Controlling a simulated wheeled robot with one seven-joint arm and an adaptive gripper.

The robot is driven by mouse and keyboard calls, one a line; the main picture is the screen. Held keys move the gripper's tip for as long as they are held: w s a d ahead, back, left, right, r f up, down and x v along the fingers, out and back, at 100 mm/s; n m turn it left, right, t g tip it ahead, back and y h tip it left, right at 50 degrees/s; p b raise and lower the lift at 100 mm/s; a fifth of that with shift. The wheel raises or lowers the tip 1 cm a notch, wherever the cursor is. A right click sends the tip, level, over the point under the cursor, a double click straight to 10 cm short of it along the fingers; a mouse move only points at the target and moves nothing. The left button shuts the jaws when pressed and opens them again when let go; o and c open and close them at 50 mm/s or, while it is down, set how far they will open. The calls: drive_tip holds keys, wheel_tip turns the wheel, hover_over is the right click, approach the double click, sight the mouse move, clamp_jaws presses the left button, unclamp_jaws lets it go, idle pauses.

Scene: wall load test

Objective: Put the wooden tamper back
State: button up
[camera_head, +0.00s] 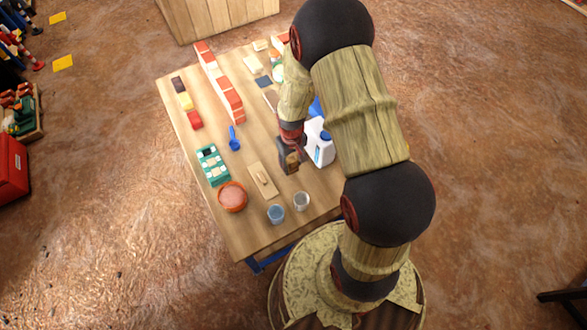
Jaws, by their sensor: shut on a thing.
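My gripper (290,153) is over the right half of the wooden worktable (236,236), pointing down. It is shut on a small brown wooden piece, which looks like the wooden tamper (292,164). The fingers hide much of it, and I cannot tell whether it touches the tabletop. A flat wooden board with a raised handle (262,180) lies on the table just left of and nearer than my gripper.
A white jug (320,146) stands close right of my gripper. Two cups (276,214) (301,201), a reddish bowl (232,197), a green tray (213,165) and a blue scoop (234,139) stand nearby. A brick wall (220,82) runs along the far part.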

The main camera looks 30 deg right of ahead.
sight(293, 167)
drive_tip(key=shift+w+d+f, duration=0.1)
drive_tip(key=shift+d+f, duration=0.25)
drive_tip(key=shift+f, duration=0.1)
drive_tip(key=shift+d+f+b, duration=0.15)
drive_tip(key=shift+f+b, duration=0.9)
drive_tip(key=shift+f, duration=0.55)
drive_tip(key=shift+f, duration=0.1)
drive_tip(key=o, duration=1.2)
